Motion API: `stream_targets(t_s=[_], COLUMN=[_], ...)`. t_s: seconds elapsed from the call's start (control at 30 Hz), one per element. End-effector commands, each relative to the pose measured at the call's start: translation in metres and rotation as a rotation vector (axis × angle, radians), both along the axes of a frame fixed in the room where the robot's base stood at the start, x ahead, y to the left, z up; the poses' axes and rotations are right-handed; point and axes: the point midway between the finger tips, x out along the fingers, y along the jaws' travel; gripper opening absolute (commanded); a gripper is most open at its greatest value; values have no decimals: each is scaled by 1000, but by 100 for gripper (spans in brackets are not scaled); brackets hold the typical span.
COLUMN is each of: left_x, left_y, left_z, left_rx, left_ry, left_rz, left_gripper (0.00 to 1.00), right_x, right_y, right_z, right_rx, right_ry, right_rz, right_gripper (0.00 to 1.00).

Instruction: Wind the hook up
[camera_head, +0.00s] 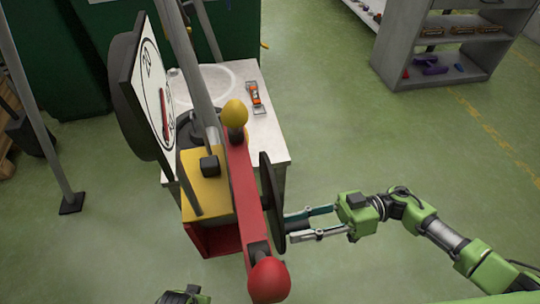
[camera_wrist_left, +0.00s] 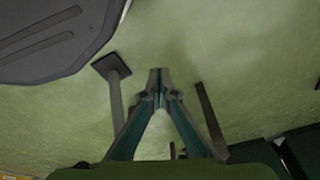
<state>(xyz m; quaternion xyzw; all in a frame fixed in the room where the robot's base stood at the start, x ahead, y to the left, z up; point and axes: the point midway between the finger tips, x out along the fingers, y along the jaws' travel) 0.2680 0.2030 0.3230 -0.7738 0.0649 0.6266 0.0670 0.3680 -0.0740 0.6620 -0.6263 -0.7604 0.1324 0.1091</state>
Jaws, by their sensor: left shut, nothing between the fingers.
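The crane-like machine has a red bar (camera_head: 243,185) with a yellow knob (camera_head: 235,113) at its far end and a red knob (camera_head: 268,279) at its near end. A black disc (camera_head: 270,200) stands on edge beside the bar. My right gripper (camera_head: 287,227) has its fingers either side of a dark stub on the disc's right face; whether they press on it is unclear. My left gripper (camera_wrist_left: 160,78) is shut and empty in the left wrist view, above the floor. Only part of it (camera_head: 185,296) shows at the head view's bottom edge. I see no hook.
A round dial (camera_head: 152,85) with numbers and a red needle stands left of the bar. A white table (camera_head: 270,140) behind holds a small orange item (camera_head: 254,97). A grey shelf (camera_head: 400,50) stands at the back right. Green floor between is clear.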

Motion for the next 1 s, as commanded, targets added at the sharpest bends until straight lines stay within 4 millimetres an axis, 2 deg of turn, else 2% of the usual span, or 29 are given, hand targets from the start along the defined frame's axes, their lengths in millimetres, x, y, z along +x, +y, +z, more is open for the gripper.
stream_targets(t_s=[0.03, 0.1, 0.4, 0.5, 1.0], left_x=[0, 0, 0, -7, -28], left_y=[0, 0, 0, 0, 3], left_z=[0, 0, 2, -12, -39], left_rx=[0, 0, -1, 0, 2], left_ry=[0, 0, -5, 8, 27], left_rz=[0, 0, 0, -1, -5], left_gripper=[0, 0, 0, 0, 0], right_x=[0, 0, -1, -1, -7], right_y=[0, 0, -1, -1, -2], right_z=[0, 0, 1, 2, 6], right_rx=[0, 0, -2, -4, -11], right_ry=[0, 0, 10, 21, 73], right_rz=[0, 0, 0, 0, 6], right_gripper=[13, 0, 0, 0, 0])
